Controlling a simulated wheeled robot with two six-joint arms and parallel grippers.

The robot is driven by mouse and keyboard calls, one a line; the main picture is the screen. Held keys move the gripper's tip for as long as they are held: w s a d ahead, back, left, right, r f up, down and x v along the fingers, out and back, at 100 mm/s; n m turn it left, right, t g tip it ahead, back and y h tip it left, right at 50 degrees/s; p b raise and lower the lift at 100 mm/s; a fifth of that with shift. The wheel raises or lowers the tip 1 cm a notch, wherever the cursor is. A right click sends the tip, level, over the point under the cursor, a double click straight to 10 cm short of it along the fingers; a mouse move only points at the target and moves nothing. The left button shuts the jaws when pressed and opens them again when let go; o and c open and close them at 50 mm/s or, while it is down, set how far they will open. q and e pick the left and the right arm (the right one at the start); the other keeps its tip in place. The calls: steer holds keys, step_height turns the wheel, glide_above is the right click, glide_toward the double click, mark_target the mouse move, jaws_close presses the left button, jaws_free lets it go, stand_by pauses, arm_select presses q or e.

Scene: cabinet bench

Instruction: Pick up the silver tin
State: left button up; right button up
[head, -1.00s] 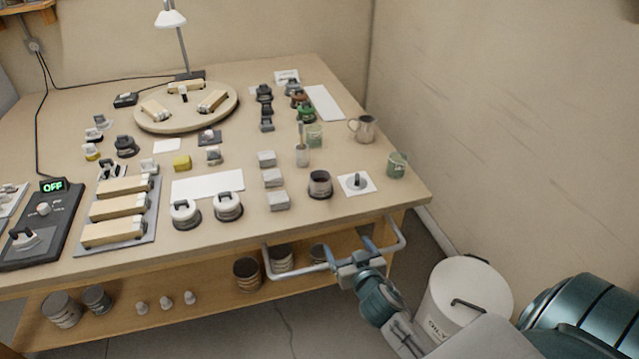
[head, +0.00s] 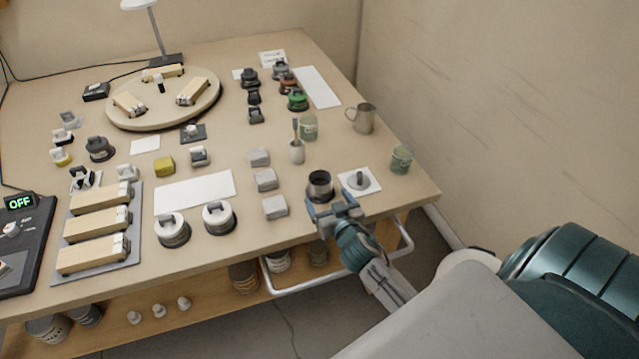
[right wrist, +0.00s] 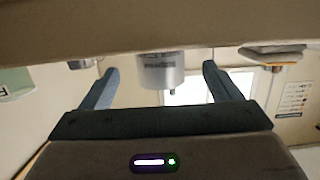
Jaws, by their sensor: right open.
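The silver tin (head: 320,190) stands upright near the bench's front right, with a dark open top and dark base. In the right wrist view the tin (right wrist: 160,75) shows as a pale metal cylinder with a printed band, in line with the gap between my fingers. My right gripper (head: 331,204) is open at the bench's front edge, just on the near side of the tin, and holds nothing. Its fingers partly cover the tin's lower part in the head view. I cannot tell whether they touch it. My left gripper is not in view.
A white card with a small knob (head: 360,181) lies right of the tin. Grey blocks (head: 275,207) stand to its left. A green cup (head: 401,160), a metal mug (head: 364,118) and a brush pot (head: 297,152) are nearby. A rail (head: 403,240) runs below the bench edge.

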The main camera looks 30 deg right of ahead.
mark_target(316, 182)
steer(key=shift+x, duration=0.9)
steer(key=p+x, duration=0.1)
steer(key=x, duration=0.3)
steer(key=shift+w+p, duration=0.25)
steer(key=shift+p, duration=0.05)
steer(key=shift+w+d+f, duration=0.1)
steer(key=shift+w+f, duration=0.15)
steer(key=shift+w, duration=0.05)
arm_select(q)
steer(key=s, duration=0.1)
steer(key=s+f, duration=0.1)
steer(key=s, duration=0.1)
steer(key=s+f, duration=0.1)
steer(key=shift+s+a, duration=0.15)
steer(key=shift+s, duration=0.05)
arm_select(e)
steer(key=shift+s+r, duration=0.1)
steer(key=shift+c, duration=0.4)
steer(key=c, duration=1.1)
